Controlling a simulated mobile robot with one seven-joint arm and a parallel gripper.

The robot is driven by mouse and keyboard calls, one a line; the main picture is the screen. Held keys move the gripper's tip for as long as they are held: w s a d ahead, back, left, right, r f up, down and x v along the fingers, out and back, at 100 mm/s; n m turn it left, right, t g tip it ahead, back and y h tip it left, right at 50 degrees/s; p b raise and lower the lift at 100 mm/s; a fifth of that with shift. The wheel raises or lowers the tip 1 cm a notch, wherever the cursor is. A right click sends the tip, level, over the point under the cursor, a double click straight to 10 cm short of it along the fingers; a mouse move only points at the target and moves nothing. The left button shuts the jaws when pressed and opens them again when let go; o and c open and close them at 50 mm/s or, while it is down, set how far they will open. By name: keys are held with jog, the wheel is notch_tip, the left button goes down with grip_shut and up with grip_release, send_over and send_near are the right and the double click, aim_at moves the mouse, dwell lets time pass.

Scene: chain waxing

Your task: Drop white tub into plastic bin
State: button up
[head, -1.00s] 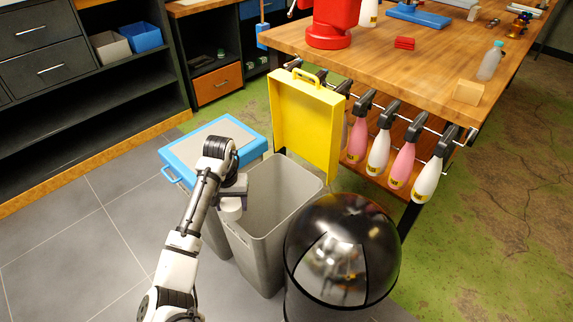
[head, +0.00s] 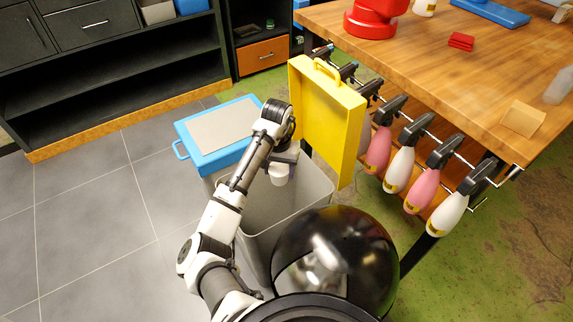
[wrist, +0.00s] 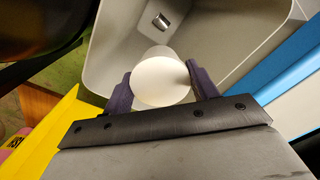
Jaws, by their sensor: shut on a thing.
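The white tub (head: 280,180) is held between the two fingers of my gripper (head: 284,163), which is shut on it. In the wrist view the tub (wrist: 160,82) shows its round end between the dark fingers of my gripper (wrist: 162,88). The open plastic bin (head: 314,188) is grey with a yellow lid (head: 330,120) standing upright at its back. The tub is over the bin's opening, in its left part. In the wrist view the bin's pale inner wall (wrist: 220,30) lies beyond the tub, with a small metallic object (wrist: 161,19) inside.
A bin with a blue-rimmed lid (head: 220,132) stands shut just left of the open bin.

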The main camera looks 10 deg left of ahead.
aim_at(279, 181)
jog(key=shift+f+b, duration=3)
jog(key=shift+b, duration=0.2)
jog(key=o, duration=1)
notch_tip(279, 181, up, 14)
jog(key=p, duration=0.2)
jog(key=shift+p, duration=0.35)
jog(key=shift+s, duration=0.1)
